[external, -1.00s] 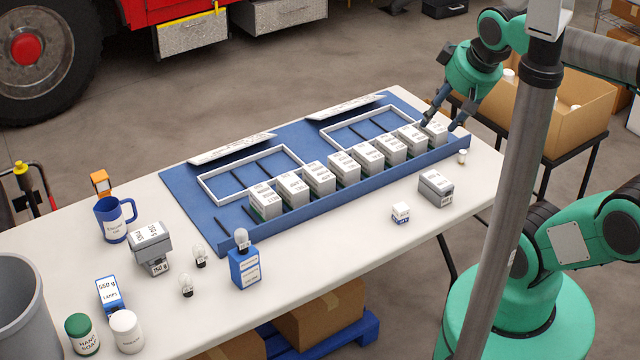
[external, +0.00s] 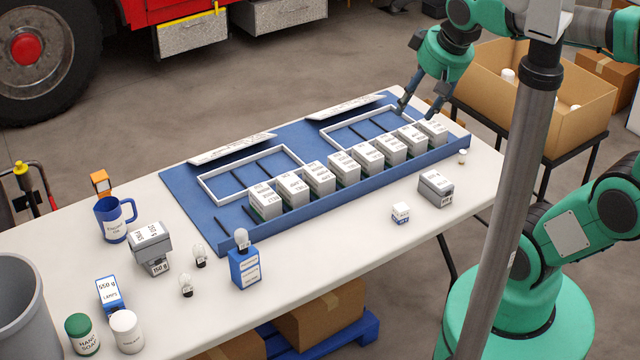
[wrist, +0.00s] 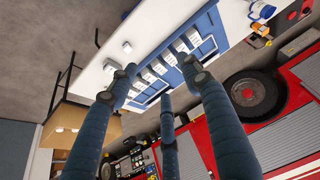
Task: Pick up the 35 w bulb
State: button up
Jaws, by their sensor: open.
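One bulb (external: 200,257) and another bulb (external: 186,285) stand at the left of the table. A third bulb (external: 242,240) is on top of a blue box (external: 245,268). A small pale item (external: 462,157), perhaps a bulb, stands at the right end. My gripper (external: 417,113) is open and empty above the right end of the blue tray (external: 215,215), far from the left bulbs. In the wrist view my gripper's fingers (wrist: 160,80) are spread.
A row of white-and-grey cartons (external: 342,168) stands in the tray, beside white frames (external: 215,190). The table's front middle is mostly clear.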

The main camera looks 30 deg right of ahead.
jog(key=w+a+f+g, duration=0.1)
jog(key=w+a+f, duration=0.3)
jog(key=w+a, duration=0.35)
jog(key=w+a+f+n+g+b, duration=0.1)
jog(key=w+a+f, duration=0.2)
jog(key=w+a, duration=0.45)
jog(key=w+a+f+g, duration=0.1)
jog(key=w+a+f, duration=0.4)
jog(key=w, duration=0.4)
jog(key=n+g+b, duration=0.1)
jog(key=g, duration=0.1)
send_near(186, 283)
jog(key=w+r, duration=0.2)
jog(key=shift+f, duration=0.15)
jog(key=shift+f+b, duration=0.95)
jog(key=shift+f, duration=3.25)
jog(key=shift+s+f+b, duration=0.1)
jog(key=shift+f+b, duration=0.65)
jog(key=shift+f, duration=1.8)
